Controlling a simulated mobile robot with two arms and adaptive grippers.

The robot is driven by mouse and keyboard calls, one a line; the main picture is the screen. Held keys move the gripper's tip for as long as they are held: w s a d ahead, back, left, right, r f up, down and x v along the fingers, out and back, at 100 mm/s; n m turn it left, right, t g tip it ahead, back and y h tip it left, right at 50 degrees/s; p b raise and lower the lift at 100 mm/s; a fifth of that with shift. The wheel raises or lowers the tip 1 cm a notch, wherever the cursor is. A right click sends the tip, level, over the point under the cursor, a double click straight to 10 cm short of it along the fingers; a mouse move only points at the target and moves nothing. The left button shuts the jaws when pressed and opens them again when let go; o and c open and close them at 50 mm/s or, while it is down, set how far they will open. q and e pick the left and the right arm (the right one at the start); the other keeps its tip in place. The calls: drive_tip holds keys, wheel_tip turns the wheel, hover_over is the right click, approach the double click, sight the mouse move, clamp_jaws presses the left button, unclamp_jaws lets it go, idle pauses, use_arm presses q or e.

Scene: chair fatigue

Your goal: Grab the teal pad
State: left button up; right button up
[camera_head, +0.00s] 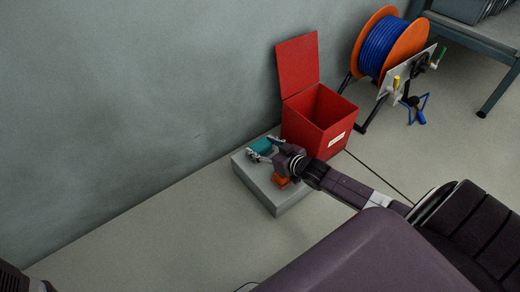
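The teal pad (262,146) lies on the far left part of a low grey block (270,195) on the floor. My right gripper (261,149) reaches over the block from the right. Its two fingers are spread, one on the near left side of the pad and one on its far right side. I cannot tell whether they touch the pad. The gripper hides part of the block. My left gripper is not in view.
An open red bin (318,120) with a raised lid stands just behind, near the wall. An orange reel of blue hose (385,48) and a bench (475,38) stand farther right. The floor left of the block is clear.

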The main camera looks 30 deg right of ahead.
drive_tip(key=c, duration=0.4)
